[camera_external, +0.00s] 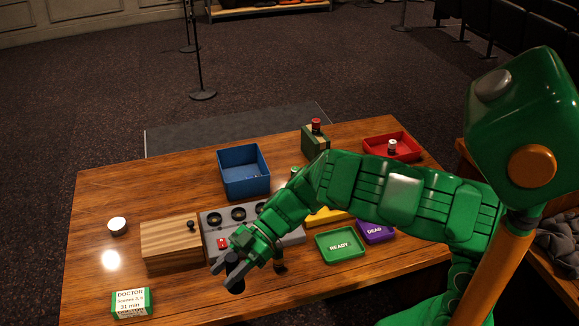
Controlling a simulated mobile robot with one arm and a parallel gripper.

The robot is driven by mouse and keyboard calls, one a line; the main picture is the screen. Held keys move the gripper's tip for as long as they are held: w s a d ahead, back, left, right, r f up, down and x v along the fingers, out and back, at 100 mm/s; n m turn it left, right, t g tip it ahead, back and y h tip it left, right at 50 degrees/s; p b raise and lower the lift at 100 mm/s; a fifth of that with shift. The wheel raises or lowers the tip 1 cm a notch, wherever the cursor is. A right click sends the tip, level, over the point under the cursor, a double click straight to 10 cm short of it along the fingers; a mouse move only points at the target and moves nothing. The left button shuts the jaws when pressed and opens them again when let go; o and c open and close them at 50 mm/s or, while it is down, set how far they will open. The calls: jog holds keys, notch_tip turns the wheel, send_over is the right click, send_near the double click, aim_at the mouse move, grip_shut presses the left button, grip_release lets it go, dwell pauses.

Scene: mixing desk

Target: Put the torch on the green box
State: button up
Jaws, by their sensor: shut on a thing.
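My gripper (230,278) is low over the front of the wooden desk, in front of the grey panel. Its jaws are shut on a small dark thing (238,287), mostly hidden by the fingers. It may be the torch, but I cannot make out its shape. No other thing in view is clearly a torch. A green box (315,142) stands upright at the back of the desk, with a small red-and-dark cylinder (316,126) on top. A smaller green box with a white "DOCTOR" label (131,303) lies at the front left.
A wooden box (170,245) and grey panel (212,219) stand near my gripper. A blue bin (243,190), red tray (405,157), green READY tray (340,258) and purple DEAD tray (377,239) are further around. A white round thing (117,224) sits left. The back left is clear.

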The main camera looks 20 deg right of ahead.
jog(key=w+a+r+m+t+y, duration=0.1)
jog(key=w+a+r+m+t, duration=0.1)
jog(key=a, duration=0.4)
jog(key=w+a+r+m+t, duration=0.2)
jog(key=a+t, duration=0.1)
jog(key=a, duration=0.3)
jog(key=shift+m+t, duration=0.4)
jog(key=shift+m, duration=0.1)
jog(key=shift+w+a+f, duration=1.2)
jog(key=shift+a+f, duration=1.05)
jog(key=shift+a, duration=0.05)
jog(key=shift+w+a+f, duration=1.25)
jog(key=shift+a+f, duration=0.95)
jog(key=shift+a, duration=0.1)
jog(key=shift+w+a+f, duration=1.2)
jog(key=shift+a+f, duration=1.05)
jog(key=shift+a, duration=0.05)
jog(key=o, duration=1.2)
jog(key=shift+f, duration=0.1)
jog(key=shift+d, duration=0.1)
